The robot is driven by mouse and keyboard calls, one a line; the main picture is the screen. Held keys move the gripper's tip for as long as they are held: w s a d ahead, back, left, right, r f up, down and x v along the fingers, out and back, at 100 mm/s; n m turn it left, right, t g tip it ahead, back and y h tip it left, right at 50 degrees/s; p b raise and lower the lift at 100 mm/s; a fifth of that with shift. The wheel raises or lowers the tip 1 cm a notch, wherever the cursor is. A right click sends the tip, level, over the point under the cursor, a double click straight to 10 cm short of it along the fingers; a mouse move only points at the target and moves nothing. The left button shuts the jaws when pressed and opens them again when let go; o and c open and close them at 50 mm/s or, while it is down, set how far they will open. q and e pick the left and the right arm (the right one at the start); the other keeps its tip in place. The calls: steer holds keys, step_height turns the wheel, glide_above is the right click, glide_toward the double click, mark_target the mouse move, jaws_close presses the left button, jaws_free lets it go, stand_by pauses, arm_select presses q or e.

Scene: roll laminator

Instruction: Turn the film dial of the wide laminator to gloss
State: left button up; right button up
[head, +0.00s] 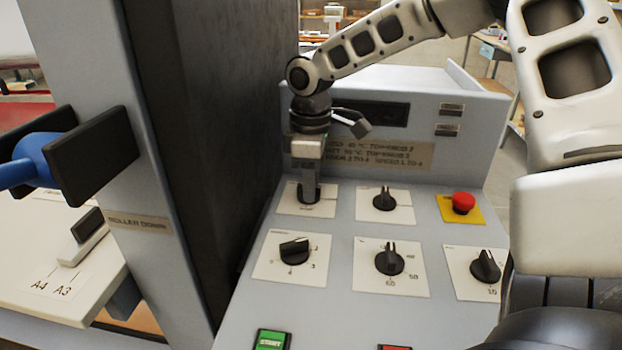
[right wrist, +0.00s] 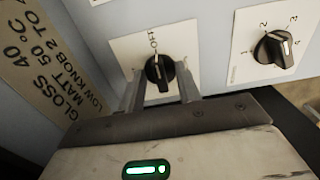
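My right gripper (head: 308,192) reaches down to the far-left dial of the laminator's sloped panel (head: 340,235). In the right wrist view its two fingers (right wrist: 160,95) stand on either side of this black dial (right wrist: 158,74), with a gap visible at each side. Whether this plate reads film or gloss cannot be made out.
Other dials are a dial (head: 384,199) to the right, and near ones (head: 294,250), (head: 389,261) and (head: 486,266). A red stop button (head: 463,202) and green START button (head: 271,340) flank them. A settings plaque (head: 378,153) stands behind. A dark housing wall (head: 235,120) rises left.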

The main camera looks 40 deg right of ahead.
jaws_close()
steer(key=shift+m, duration=0.3)
steer(key=m+p, duration=0.1)
steer(key=m, duration=0.2)
steer(key=shift+r, duration=0.1)
steer(key=m+p, duration=0.1)
steer(key=m, duration=0.4)
steer(key=shift+a+m, duration=0.15)
steer(key=shift+m, duration=0.25)
steer(key=m, duration=0.4)
steer(key=shift+w+m, duration=0.1)
steer(key=shift+m, duration=0.2)
steer(key=shift+a+m, duration=0.1)
steer(key=shift+m, duration=1.8)
steer(key=shift+w, duration=0.1)
